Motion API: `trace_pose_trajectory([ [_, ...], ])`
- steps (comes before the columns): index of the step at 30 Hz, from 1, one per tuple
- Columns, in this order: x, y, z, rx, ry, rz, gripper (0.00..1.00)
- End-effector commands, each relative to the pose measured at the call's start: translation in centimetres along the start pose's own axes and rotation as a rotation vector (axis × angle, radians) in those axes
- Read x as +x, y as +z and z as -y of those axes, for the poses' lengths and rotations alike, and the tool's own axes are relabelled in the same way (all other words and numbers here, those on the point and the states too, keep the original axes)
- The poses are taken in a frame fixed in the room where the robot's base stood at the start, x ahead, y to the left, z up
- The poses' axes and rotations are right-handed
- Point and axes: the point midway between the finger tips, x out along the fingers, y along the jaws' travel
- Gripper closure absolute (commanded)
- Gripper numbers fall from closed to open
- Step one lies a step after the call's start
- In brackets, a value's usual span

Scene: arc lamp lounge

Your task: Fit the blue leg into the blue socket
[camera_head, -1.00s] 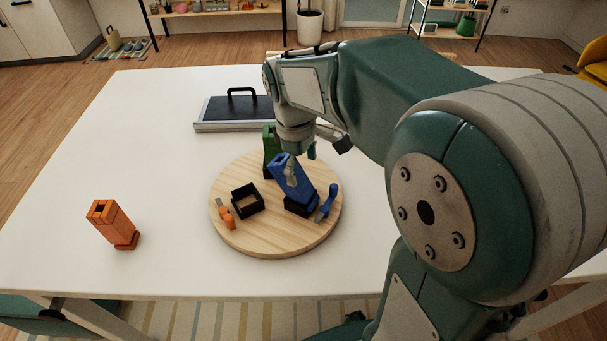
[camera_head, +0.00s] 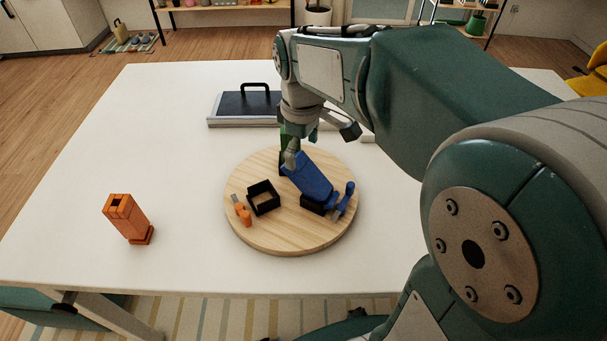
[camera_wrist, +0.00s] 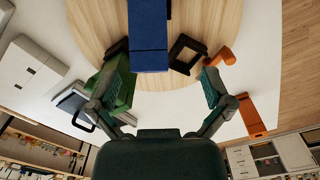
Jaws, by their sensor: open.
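The blue leg (camera_head: 308,177) leans steeply to the left on the round wooden board. Its lower end is at a black socket (camera_head: 313,204) with a blue lever (camera_head: 346,198) beside it. The leg hides most of that socket, so I cannot tell how far it is inside. The blue leg also shows in the wrist view (camera_wrist: 149,35), ahead of my gripper (camera_wrist: 162,90). The gripper's fingers are spread apart with nothing between their tips. In the head view the gripper is just above the leg's upper end, partly hidden by my arm.
An empty black socket (camera_head: 263,206) and an orange lever (camera_head: 243,213) share the wooden board (camera_head: 275,241). A green leg (camera_head: 284,140) stands behind. An orange leg (camera_head: 128,217) stands on the white table (camera_head: 180,170) at left. A dark handled case (camera_head: 228,108) lies at the back.

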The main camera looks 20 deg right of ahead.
Motion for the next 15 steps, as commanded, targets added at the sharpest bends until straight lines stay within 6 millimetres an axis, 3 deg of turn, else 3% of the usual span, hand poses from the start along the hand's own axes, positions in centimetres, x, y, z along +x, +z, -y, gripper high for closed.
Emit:
trace_pose_trajectory([
  [3, 2.0, 0.3, -0.3, 0.001, -0.005, 0.001, 0.00],
  [10, 4.0, 0.2, -0.2, 0.001, -0.002, 0.002, 0.00],
  [15, 6.6, 0.6, -0.6, 0.001, -0.003, 0.005, 0.00],
])
